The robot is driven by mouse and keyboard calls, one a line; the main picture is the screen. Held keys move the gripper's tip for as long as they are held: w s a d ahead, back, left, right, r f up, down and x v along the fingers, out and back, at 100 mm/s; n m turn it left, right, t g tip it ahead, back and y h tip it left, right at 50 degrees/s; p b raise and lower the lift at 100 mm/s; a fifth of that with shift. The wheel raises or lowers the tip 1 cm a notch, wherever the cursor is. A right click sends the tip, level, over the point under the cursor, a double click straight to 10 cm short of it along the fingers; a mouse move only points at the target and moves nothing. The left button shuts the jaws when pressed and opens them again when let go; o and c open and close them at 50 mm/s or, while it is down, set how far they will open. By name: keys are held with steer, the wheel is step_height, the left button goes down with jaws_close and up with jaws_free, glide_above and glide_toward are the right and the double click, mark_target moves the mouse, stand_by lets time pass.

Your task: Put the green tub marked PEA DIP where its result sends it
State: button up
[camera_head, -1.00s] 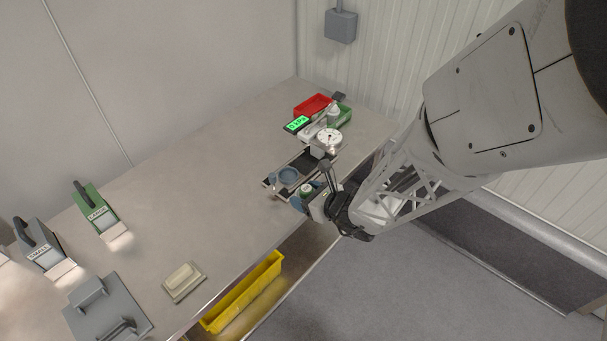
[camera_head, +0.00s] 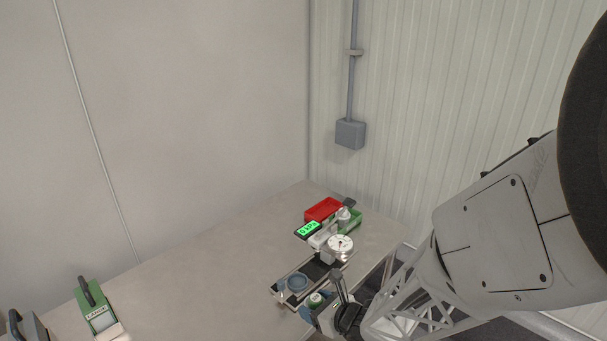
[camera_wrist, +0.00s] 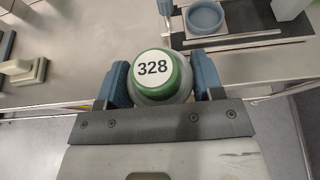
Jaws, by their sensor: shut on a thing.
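A round tub (camera_wrist: 153,69) with a green rim and a white top marked 328 is held between the two blue fingers of my gripper (camera_wrist: 161,80). No PEA DIP marking shows in this view. In the head view the tub (camera_head: 315,299) is small, at the front edge of the bench, beside the dark track. A lit green display (camera_head: 307,230) stands behind the track; its characters are too small to read surely. A red tray (camera_head: 323,209) and a green tray (camera_head: 352,222) stand at the back of the bench.
A blue round dish (camera_head: 297,282) sits on the track, with a white dial (camera_head: 340,245) behind it. A green handled block (camera_head: 97,308) stands at the left. The bench (camera_head: 200,270) between is clear. A grey wall box (camera_head: 350,133) hangs above.

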steer(key=w+r+m+t+h, duration=0.1)
steer(key=w+r, duration=0.4)
steer(key=w, duration=0.4)
steer(key=w+r, duration=0.5)
steer(key=w, duration=0.4)
steer(key=w+d+r+m+t+h, duration=0.1)
steer(key=w+d+r+m+h, duration=0.3)
steer(key=w+d, duration=0.3)
steer(key=w+d+r+m+t+h, duration=0.2)
steer(key=w+d+r+m+h, duration=0.2)
steer(key=w, duration=0.7)
steer(key=shift+w+d+r+h, duration=0.3)
steer(key=shift+w+d+r, duration=0.1)
steer(key=shift+d+r, duration=1.05)
steer(key=shift+f, duration=0.1)
